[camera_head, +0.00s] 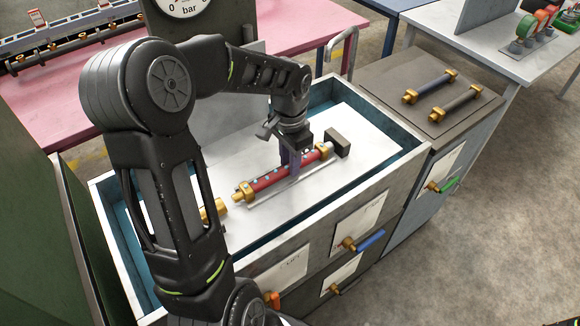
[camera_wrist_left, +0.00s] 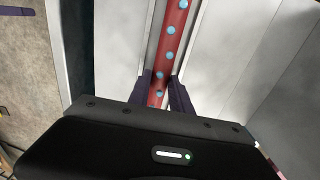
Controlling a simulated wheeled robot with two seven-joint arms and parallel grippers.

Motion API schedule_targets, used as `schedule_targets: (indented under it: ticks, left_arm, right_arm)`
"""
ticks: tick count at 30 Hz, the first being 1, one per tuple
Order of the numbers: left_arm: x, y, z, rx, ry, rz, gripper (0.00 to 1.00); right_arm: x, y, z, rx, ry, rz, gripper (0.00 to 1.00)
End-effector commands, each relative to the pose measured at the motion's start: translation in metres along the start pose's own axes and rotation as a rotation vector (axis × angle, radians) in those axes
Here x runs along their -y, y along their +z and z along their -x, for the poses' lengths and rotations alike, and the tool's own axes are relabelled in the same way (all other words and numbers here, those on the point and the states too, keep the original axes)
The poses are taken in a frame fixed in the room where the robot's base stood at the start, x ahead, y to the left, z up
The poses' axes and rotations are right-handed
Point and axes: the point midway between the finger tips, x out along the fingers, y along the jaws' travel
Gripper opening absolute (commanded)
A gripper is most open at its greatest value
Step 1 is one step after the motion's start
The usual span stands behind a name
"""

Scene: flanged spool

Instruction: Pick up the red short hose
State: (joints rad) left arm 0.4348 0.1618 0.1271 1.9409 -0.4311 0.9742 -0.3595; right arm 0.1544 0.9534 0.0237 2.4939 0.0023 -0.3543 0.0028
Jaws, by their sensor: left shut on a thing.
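The red short hose (camera_head: 272,181) has brass end fittings and light blue dots along it. It lies over the white floor of an open drawer (camera_head: 343,118) with teal inner walls. My left gripper (camera_head: 296,160) reaches down from above and is shut on the hose near its far right end. The left wrist view shows the red hose (camera_wrist_left: 170,48) running between the two dark fingers (camera_wrist_left: 162,92). The fingers hide part of the hose. I cannot tell whether the hose touches the drawer floor. My right gripper is not in view.
Another brass fitting (camera_head: 214,210) shows in the drawer, partly behind my left arm. A gauge (camera_head: 183,5) stands behind.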

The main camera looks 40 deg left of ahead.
Motion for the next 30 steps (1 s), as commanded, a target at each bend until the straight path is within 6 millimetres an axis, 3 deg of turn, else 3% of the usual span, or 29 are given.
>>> schedule_targets:
  ticks: [8,21,30]
  left_arm:
    - [0.001,-0.001,0.009,-0.004,-0.003,0.001,0.0]
    - [0.001,-0.001,0.085,-0.005,-0.003,0.0,0.0]
    - [0.0,0.0,0.101,-0.001,0.0,0.0,0.0]
  right_arm:
    - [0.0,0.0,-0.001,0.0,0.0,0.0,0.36]
    - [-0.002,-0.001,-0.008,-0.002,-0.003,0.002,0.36]
    - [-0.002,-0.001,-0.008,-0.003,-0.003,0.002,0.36]
